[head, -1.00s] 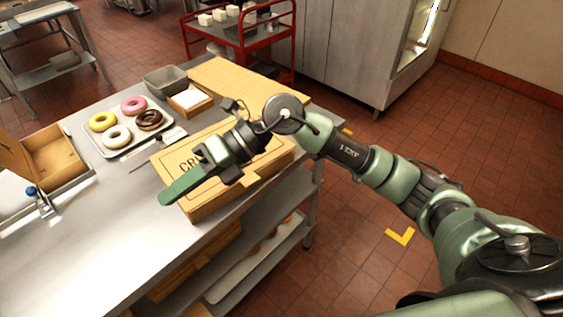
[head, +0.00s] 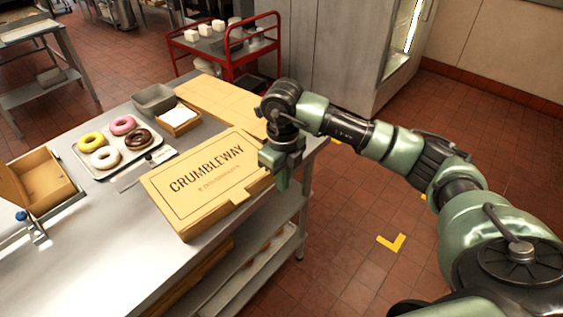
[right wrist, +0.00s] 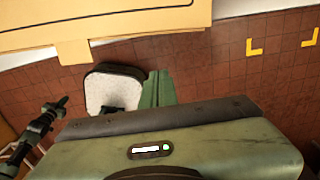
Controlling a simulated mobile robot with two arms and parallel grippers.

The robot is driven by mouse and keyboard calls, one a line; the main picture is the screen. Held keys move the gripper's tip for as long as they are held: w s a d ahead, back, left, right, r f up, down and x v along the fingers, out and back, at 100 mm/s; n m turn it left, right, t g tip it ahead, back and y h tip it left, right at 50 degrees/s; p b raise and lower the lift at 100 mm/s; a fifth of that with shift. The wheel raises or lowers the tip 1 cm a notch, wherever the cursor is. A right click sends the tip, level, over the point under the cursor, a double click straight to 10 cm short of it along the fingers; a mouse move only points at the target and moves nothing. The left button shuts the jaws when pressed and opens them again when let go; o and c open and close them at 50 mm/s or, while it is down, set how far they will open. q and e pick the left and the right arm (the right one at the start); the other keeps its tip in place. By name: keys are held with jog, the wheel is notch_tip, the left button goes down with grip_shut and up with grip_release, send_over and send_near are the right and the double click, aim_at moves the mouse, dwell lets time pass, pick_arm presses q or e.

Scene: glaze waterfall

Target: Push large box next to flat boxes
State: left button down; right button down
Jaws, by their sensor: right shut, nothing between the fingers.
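The large box (head: 205,180) is a closed tan carton marked CRUMBLEWAY, lying on the steel table near its right edge. In the right wrist view its edge and front tab (right wrist: 75,50) show at the top. The flat boxes (head: 215,100) lie just behind it at the table's back right. I cannot tell whether the two touch. My right gripper (head: 281,184) is shut and empty, pointing down beside the right end of the large box, close to it; contact is unclear. Its fingers show in the right wrist view (right wrist: 158,90). My left gripper is not in view.
A tray of donuts (head: 88,168), a grey bin (head: 154,100) and a small box with white contents (head: 179,118) stand behind and left of the large box. An open carton (head: 48,180) is at far left. A red cart (head: 230,62) stands beyond the table. The front of the tabletop is clear.

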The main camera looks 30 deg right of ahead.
aim_at(265, 173)
jog(key=w+f+p, duration=0.1)
jog(key=w+a+f+p, duration=0.1)
jog(key=w, duration=0.1)
jog(key=shift+w+a+f, duration=0.15)
jog(key=shift+w, duration=0.25)
jog(key=shift+w+a+f+b, duration=0.1)
jog(key=shift+w+a+b, duration=0.05)
jog(key=shift+w+b, duration=0.35)
jog(key=shift+w+a+f+b, duration=0.1)
jog(key=shift+w+a+b, duration=0.05)
jog(key=shift+w+b, duration=0.25)
jog(key=shift+w+a+r, duration=0.1)
jog(key=shift+w, duration=0.05)
jog(key=shift+r, duration=0.1)
